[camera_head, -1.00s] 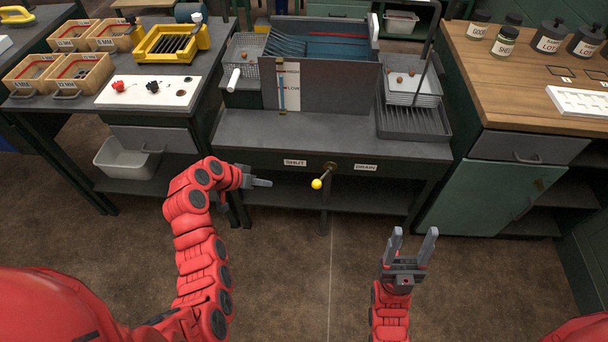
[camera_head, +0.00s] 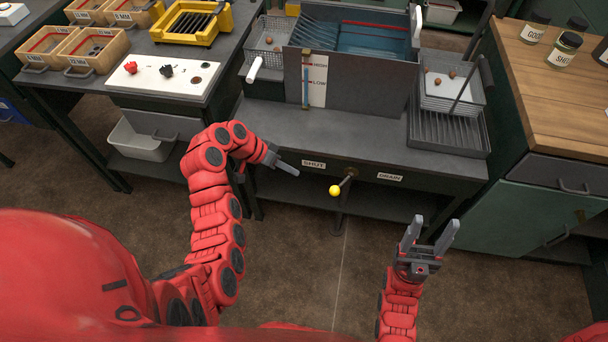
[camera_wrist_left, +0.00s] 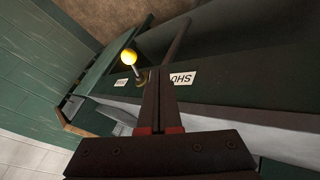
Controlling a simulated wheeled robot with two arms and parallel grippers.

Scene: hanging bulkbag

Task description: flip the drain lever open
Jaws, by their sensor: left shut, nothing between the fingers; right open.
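In the left wrist view the yellow knob (camera_wrist_left: 129,57) shows just left of the shut fingers (camera_wrist_left: 158,75), which partly cover the bench front. My right gripper (camera_head: 435,222) is open and empty, to the right of and nearer than the lever.
The bench top (camera_head: 290,122) carries an upright panel with a HIGH/LOW gauge and wire baskets. A low shelf (camera_head: 375,205) runs below the lever. A wooden-topped cabinet (camera_head: 540,90) stands right, a table with a white switch panel (camera_head: 180,85) left. The floor in front is clear.

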